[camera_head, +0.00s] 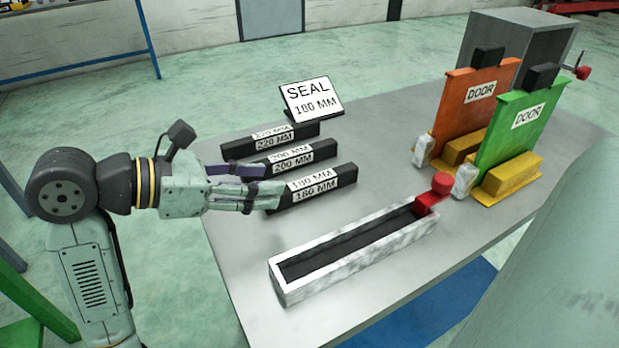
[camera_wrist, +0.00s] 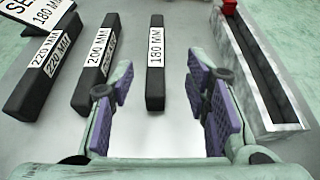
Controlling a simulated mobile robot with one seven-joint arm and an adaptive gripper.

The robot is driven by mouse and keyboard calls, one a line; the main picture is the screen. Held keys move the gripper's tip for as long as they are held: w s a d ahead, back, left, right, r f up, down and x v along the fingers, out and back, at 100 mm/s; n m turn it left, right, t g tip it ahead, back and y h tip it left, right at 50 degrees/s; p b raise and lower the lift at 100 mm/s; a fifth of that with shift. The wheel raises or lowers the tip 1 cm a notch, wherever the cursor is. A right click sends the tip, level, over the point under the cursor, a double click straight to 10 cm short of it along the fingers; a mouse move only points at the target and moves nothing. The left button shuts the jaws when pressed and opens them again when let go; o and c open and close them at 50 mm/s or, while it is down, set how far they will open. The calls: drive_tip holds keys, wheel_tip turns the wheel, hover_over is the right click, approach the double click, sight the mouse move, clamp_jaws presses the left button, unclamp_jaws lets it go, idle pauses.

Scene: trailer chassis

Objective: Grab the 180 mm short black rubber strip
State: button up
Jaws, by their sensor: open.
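The 180 mm short black rubber strip (camera_head: 318,186) lies on the grey table, nearest of three labelled strips to the marble channel. In the wrist view the strip (camera_wrist: 155,90) lies ahead of and between my finger lines, nearer the left finger. My gripper (camera_head: 245,183) is open and empty at the left end of the strips in the head view. Its purple pads show in the wrist view (camera_wrist: 162,100). The head view does not clearly show its height above the table. The "SEAL 180 MM" sign (camera_head: 312,98) stands behind the strips.
The 200 mm strip (camera_head: 303,154) and 220 mm strip (camera_head: 270,140) lie beside it. A marble channel (camera_head: 355,255) with a red block (camera_head: 436,192) lies in front. Orange (camera_head: 474,105) and green (camera_head: 522,125) door panels stand at the right. Bare table lies between strip and channel.

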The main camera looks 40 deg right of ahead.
sight(307, 181)
drive_tip(key=x, duration=0.4)
drive_tip(key=shift+s+d+p, duration=0.15)
drive_tip(key=shift+s+p, duration=0.05)
drive_tip(key=shift+p, duration=0.2)
drive_tip(key=shift+w+f+p+x, duration=0.15)
drive_tip(key=shift+p+x, duration=0.15)
drive_tip(key=shift+x, duration=0.7)
drive_tip(key=shift+w+f+p+x, duration=0.1)
drive_tip(key=shift+p+x, duration=0.25)
drive_tip(key=shift+x, duration=0.7)
drive_tip(key=shift+w+p+x, duration=0.15)
drive_tip(key=shift+p+x, duration=0.15)
drive_tip(key=shift+x, duration=0.7)
drive_tip(key=shift+c, duration=0.2)
clamp_jaws()
